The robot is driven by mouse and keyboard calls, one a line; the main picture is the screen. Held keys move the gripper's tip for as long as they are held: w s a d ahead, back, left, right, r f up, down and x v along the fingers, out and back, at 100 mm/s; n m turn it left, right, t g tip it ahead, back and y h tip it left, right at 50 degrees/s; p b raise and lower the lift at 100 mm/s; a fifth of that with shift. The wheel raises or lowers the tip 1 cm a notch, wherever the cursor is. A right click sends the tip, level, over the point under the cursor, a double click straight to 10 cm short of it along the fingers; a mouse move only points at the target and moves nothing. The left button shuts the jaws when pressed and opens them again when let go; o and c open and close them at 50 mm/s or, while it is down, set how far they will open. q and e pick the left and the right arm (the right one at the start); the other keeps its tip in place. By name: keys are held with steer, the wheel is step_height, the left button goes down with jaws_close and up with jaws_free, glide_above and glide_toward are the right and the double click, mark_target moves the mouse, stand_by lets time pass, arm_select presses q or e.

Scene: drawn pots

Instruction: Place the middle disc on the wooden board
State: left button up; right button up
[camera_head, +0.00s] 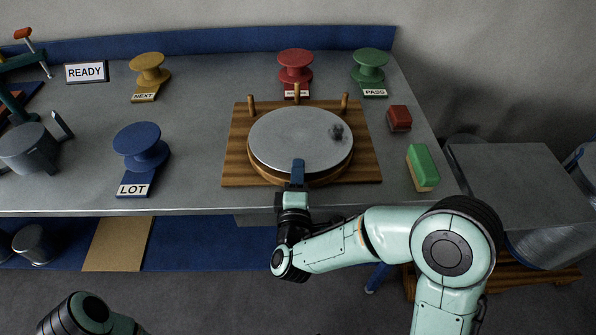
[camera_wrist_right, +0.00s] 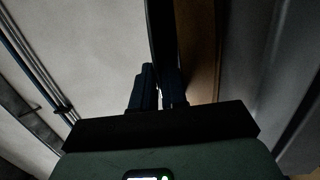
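A large round grey disc (camera_head: 290,140) lies flat over the wooden board (camera_head: 235,170), covering its middle. A small dark lump (camera_head: 337,131) sits on its right part. A brown round edge shows just below the disc's near rim; I cannot tell whether there is a gap between disc and board. My right gripper (camera_head: 298,172) is at the disc's near rim, one blue finger over its top. In the right wrist view the fingers (camera_wrist_right: 158,88) are close together around a thin dark edge, seemingly the disc's rim. My left gripper is out of view; part of that arm shows at bottom left.
Blue (camera_head: 140,145), yellow (camera_head: 149,67), red (camera_head: 295,66) and green (camera_head: 369,63) spool-shaped stands are empty. A red block (camera_head: 399,118) and green-yellow sponge (camera_head: 422,166) lie right of the board.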

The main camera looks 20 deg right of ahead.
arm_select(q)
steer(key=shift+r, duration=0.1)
arm_select(e)
steer(key=shift+r+p, duration=0.3)
steer(key=shift+p, duration=0.1)
arm_select(q)
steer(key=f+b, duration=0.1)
steer(key=b, duration=0.1)
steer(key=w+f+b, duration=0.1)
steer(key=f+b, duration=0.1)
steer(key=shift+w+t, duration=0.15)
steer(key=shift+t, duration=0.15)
arm_select(e)
steer(key=r+v, duration=0.1)
steer(key=v, duration=1.1)
steer(key=shift+f, duration=0.25)
steer(key=o, duration=1.5)
arm_select(q)
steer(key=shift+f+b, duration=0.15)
steer(key=shift+b, duration=0.15)
